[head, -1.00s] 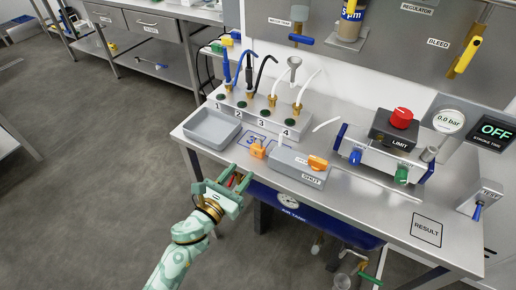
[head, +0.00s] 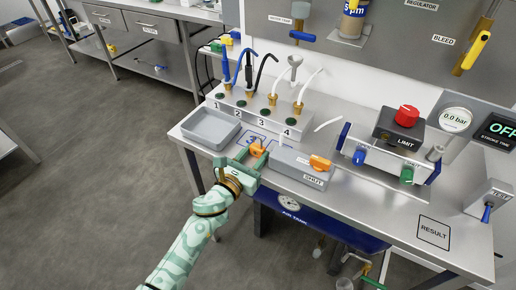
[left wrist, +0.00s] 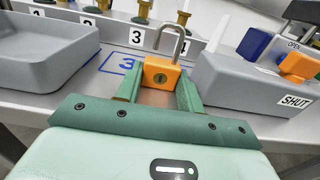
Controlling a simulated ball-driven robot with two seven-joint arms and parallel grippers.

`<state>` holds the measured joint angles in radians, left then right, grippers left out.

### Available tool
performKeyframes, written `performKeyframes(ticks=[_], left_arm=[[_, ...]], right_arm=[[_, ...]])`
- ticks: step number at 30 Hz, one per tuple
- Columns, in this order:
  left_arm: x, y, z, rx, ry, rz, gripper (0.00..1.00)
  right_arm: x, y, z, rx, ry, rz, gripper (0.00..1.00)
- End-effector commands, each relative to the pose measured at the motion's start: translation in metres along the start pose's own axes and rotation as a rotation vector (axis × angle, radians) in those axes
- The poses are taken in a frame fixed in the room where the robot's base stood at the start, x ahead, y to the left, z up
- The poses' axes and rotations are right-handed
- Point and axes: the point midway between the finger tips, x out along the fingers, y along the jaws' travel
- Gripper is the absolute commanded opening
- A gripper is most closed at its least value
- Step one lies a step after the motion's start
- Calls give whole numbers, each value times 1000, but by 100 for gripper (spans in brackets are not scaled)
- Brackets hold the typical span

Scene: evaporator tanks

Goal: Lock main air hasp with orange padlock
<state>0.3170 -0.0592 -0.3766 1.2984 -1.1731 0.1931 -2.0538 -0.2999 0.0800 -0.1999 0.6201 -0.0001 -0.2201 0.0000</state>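The orange padlock (head: 257,149) stands on the steel bench by a blue-outlined mark with a 3. In the left wrist view the padlock (left wrist: 160,75) shows its keyhole face, and its grey shackle rises above the body and looks open. My left gripper (head: 250,159) is open, with one finger on each side of the padlock; clear contact does not show. The grey valve block (head: 296,167) is just right of it, with an orange handle (head: 319,162) at a SHUT label. I cannot clearly pick out the hasp. My right gripper is not in view.
A grey tray (head: 211,139) lies left of the padlock. A numbered manifold (head: 262,112) with hoses stands behind it. The limit unit (head: 398,132) and gauge (head: 455,120) are to the right. The bench has bare room around the RESULT square (head: 433,230).

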Motion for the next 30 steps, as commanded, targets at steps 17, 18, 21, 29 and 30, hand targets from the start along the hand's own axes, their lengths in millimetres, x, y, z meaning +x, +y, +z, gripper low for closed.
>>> performKeyframes(ticks=[17,18,21,29,30], left_arm=[[0,0,24,1,-3,-1,1],[0,0,27,1,-3,-1,1],[0,0,34,1,-3,-1,1],[0,0,41,1,-1,0,1],[0,0,40,0,0,0,1]], right_arm=[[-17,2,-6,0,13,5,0],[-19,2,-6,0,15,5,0],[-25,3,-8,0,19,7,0],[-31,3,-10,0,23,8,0],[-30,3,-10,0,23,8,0]])
